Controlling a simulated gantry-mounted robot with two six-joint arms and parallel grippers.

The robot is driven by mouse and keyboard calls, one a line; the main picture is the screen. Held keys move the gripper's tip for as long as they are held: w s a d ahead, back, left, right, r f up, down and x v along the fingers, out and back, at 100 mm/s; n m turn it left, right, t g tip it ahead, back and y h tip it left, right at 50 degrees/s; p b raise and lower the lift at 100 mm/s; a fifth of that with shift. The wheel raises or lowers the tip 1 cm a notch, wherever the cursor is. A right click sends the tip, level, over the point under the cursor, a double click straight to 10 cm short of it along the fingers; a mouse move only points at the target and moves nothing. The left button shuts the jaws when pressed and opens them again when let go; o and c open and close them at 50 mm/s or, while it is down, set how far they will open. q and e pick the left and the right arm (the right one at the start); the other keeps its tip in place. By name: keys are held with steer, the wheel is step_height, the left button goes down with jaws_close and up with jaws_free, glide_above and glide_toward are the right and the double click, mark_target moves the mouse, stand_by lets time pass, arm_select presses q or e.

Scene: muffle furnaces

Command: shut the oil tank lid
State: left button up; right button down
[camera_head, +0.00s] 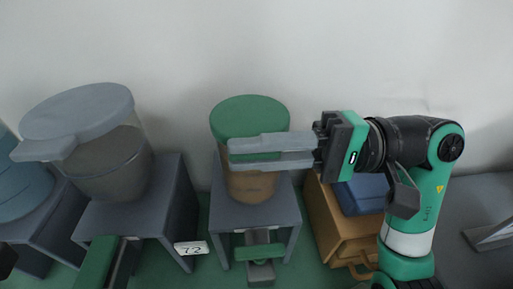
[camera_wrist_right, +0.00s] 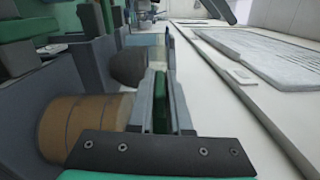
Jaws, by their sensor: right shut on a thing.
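A tank with a brown body (camera_head: 250,188) stands on a grey stand in the middle of the head view. Its round green lid (camera_head: 249,113) is over the top of the tank. My right gripper (camera_head: 232,152) reaches in from the right, its two long grey fingers across the front of the lid's lower edge. In the right wrist view the gripper (camera_wrist_right: 160,80) is shut on a narrow green piece (camera_wrist_right: 160,103), which seems to be part of the lid. The brown body (camera_wrist_right: 85,127) lies to its left there. The fingers hide the join between lid and tank. My left gripper cannot be made out.
A grey-lidded tank (camera_head: 85,112) stands on a stand to the left, its lid handle sticking out left. A blue tank (camera_head: 20,190) is at the left edge. A brown box with a blue top (camera_head: 362,194) is right of the middle stand. A white wall is behind.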

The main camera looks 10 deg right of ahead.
steer(key=shift+f, duration=0.2)
steer(key=c, duration=0.9)
jaws_free()
steer(key=d, duration=0.2)
steer(key=d+p, duration=0.1)
steer(key=d, duration=0.2)
steer(key=s+d+p, duration=0.1)
steer(key=d, duration=0.1)
steer(key=shift+d, duration=0.25)
steer(key=shift+r, duration=0.15)
